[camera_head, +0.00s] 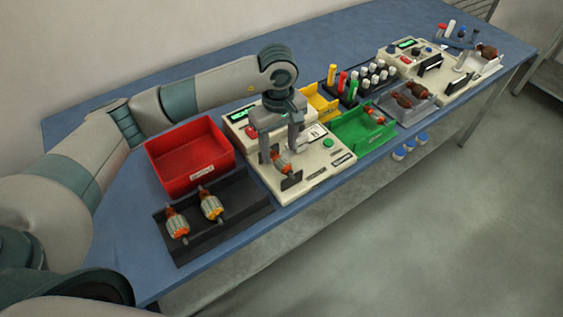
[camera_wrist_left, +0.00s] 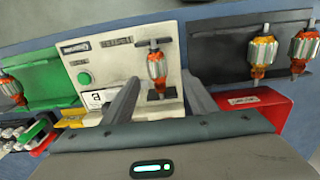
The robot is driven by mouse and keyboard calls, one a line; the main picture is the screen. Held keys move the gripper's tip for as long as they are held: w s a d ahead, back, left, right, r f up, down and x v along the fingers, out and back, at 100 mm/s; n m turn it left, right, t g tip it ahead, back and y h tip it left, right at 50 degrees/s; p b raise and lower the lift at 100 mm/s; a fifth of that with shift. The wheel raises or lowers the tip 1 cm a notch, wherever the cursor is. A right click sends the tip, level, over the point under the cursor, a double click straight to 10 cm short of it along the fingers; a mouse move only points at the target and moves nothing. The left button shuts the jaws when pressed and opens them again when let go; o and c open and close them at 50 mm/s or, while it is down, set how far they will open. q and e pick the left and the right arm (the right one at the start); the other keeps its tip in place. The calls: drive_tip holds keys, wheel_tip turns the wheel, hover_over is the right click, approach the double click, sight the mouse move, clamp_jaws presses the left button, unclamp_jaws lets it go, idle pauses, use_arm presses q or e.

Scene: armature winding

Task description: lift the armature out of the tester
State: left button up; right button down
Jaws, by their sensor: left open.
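The armature (camera_head: 281,161), with an orange-red winding and a grey core, sits in the holder of the cream tester (camera_head: 323,179) in the head view. In the left wrist view the armature (camera_wrist_left: 157,72) lies on the tester (camera_wrist_left: 112,62) with its shaft across a dark support. My left gripper (camera_head: 281,154) points down over the tester, its fingers apart around the armature in the head view. In the left wrist view the open fingers (camera_wrist_left: 160,100) stand on either side of the armature's lower end. Contact cannot be told. My right gripper is not in view.
A red bin (camera_head: 163,165) stands left of the tester, behind a dark tray (camera_head: 225,229) holding two armatures (camera_head: 211,205). A green bin (camera_head: 343,136) with an armature stands right of it. Farther right are marker-like bottles (camera_head: 367,82), a grey tray and another machine (camera_head: 421,72).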

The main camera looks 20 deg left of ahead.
sight(281, 158)
use_arm(q)
drive_tip(key=shift+d+f+p, duration=0.1)
drive_tip(key=shift+f+p, duration=0.45)
drive_tip(key=shift+p, duration=0.15)
wheel_tip(281, 158, down, 3)
drive_tip(key=shift+w+d+r+p, duration=0.1)
drive_tip(key=shift+p, duration=0.7)
drive_tip(key=shift+f, duration=0.65)
drive_tip(key=shift+w, duration=0.1)
drive_tip(key=c, duration=1.3)
